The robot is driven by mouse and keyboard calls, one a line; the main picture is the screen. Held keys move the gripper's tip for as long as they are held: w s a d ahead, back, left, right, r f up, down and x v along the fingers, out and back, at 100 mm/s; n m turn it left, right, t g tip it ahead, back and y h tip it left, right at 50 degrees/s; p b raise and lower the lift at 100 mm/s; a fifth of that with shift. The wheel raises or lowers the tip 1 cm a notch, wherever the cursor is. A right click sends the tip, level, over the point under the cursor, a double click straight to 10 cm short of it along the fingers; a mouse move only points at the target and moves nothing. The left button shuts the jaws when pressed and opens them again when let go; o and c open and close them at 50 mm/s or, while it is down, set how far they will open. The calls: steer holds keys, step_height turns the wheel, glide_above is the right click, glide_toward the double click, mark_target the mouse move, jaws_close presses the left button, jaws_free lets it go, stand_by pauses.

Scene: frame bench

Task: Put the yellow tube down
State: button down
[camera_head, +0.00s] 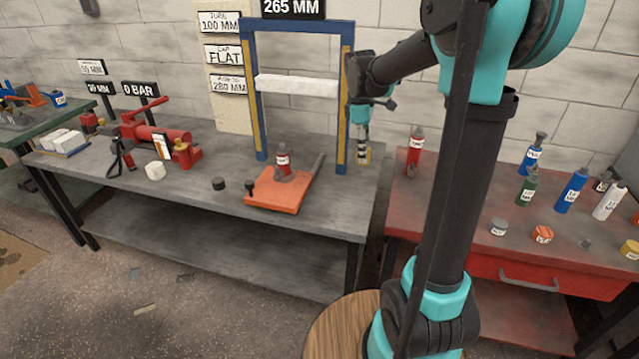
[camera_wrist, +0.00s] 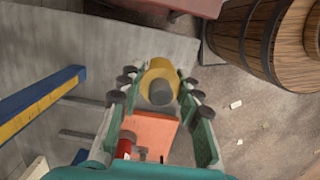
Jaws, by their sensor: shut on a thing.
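The yellow tube (camera_head: 364,156) is in my gripper (camera_head: 362,147), just right of the blue frame's right post. In the wrist view the yellow tube (camera_wrist: 153,76) shows end-on, a yellow ring around a grey round end, between the finger pads of my gripper (camera_wrist: 160,90). The gripper is shut on it. The tube is over the right end of the grey bench (camera_head: 215,205). I cannot tell whether its lower end touches the bench. The fingers hide part of it in the head view.
The blue frame (camera_head: 347,100) stands close on the left, with an orange base (camera_head: 280,190) and a red bottle (camera_head: 283,158) before it. The red bench (camera_head: 440,215) at right carries several bottles and caps. A wooden barrel (camera_wrist: 245,45) stands beside the bench.

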step_height(320, 180, down, 20)
steer(key=shift+r, duration=0.15)
stand_by(0.3)
steer(key=c, duration=1)
jaws_free()
steer(key=shift+c, duration=0.2)
step_height(320, 180, up, 11)
steer(key=a, duration=0.1)
steer(key=s+d+f+m+t, duration=0.2)
steer(key=s+m, duration=0.5)
steer(key=s, duration=0.4)
steer(key=s+d+f+m+t+y, duration=0.1)
steer(key=s+d+f+m+t, duration=0.1)
steer(key=s+m, duration=0.5)
steer(key=s, duration=0.3)
steer(key=shift+s+d+f+t, duration=0.25)
steer(key=shift+s+t, duration=0.05)
steer(key=shift+s, duration=0.1)
